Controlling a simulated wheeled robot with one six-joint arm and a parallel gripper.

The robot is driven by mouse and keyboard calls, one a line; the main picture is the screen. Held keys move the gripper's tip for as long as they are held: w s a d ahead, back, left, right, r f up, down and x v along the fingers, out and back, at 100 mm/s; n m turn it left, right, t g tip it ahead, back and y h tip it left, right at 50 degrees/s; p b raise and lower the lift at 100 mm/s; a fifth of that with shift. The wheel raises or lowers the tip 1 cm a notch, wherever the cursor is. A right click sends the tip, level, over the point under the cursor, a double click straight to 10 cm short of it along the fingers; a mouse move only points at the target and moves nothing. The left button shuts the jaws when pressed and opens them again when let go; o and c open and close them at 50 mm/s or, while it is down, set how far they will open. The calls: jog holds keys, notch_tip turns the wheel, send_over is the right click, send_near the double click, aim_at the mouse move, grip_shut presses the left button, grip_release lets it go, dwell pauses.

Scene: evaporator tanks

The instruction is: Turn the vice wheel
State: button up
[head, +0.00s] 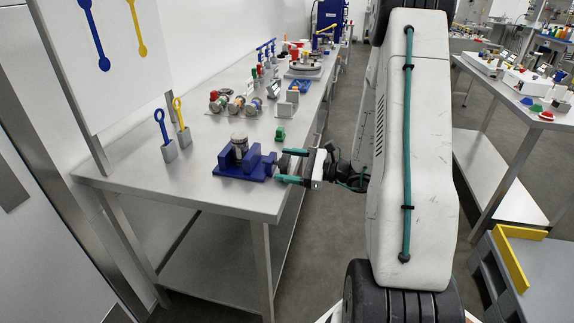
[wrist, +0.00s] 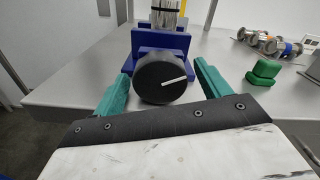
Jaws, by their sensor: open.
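The blue vice (head: 236,166) sits near the front corner of the steel table in the head view, with a metal cylinder (head: 239,142) held upright in it. In the wrist view the vice (wrist: 148,38) is behind its black round wheel (wrist: 162,79), which has a white line pointing right and slightly up. My gripper (head: 278,166) is open, its teal fingers on either side of the wheel. In the wrist view my gripper (wrist: 160,85) has a finger left and right of the wheel, with a visible gap on the right; contact on the left is unclear.
The steel table (head: 190,185) carries a green block (head: 280,134) behind the vice and several metal fittings (head: 235,103). A blue tool (head: 163,130) and a yellow tool (head: 181,122) stand in grey holders to the left. Open floor lies right of the table.

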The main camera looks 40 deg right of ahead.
jog(key=v, duration=0.7)
jog(key=shift+s, duration=0.2)
jog(key=shift+d, duration=0.1)
jog(key=w+a+m, duration=0.1)
jog(key=w, duration=0.1)
jog(key=w+a+m, duration=0.1)
jog(key=w+a, duration=0.1)
jog(key=w+a+m, duration=0.1)
jog(key=w+a, duration=0.1)
jog(key=shift+w+m, duration=0.25)
jog(key=shift+m, duration=0.05)
jog(key=c, duration=1)
